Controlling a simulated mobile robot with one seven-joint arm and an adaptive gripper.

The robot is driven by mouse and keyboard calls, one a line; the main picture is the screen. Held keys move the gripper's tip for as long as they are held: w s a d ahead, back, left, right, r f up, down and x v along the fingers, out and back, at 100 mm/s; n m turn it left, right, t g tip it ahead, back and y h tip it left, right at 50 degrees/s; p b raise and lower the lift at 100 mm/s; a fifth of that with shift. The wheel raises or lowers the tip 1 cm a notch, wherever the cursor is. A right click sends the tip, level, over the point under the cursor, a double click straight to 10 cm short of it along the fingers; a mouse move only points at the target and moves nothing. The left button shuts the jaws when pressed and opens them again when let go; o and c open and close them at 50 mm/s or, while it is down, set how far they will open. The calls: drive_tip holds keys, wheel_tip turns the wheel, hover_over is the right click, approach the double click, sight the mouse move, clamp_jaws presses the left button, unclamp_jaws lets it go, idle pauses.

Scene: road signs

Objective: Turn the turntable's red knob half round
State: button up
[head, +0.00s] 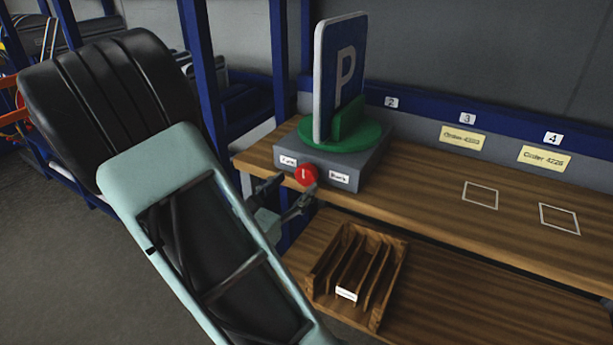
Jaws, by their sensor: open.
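The red knob (306,174) sits on the front face of the turntable's grey base (345,163), between two small white labels. A white line shows on the knob, close to upright. On top of the base is a green disc (369,137) with a green holder. A blue parking sign with a white P (338,85) stands upright in it, seen at an angle. My gripper (290,190) is in front of the base, just below and left of the knob. Its fingers are spread apart with nothing seen between them. Whether a finger touches the knob cannot be told.
The turntable stands at the left end of a wooden bench (430,198). White outlined squares (480,195) and yellow order cards (464,137) are to the right. A slotted wooden rack (357,270) sits on the lower shelf (450,290). Blue posts (279,60) rise behind.

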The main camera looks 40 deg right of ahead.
sight(303, 176)
drive_tip(key=x, duration=0.6)
drive_tip(key=shift+b, duration=0.3)
drive_tip(key=shift+c, duration=0.6)
drive_tip(key=c, duration=1)
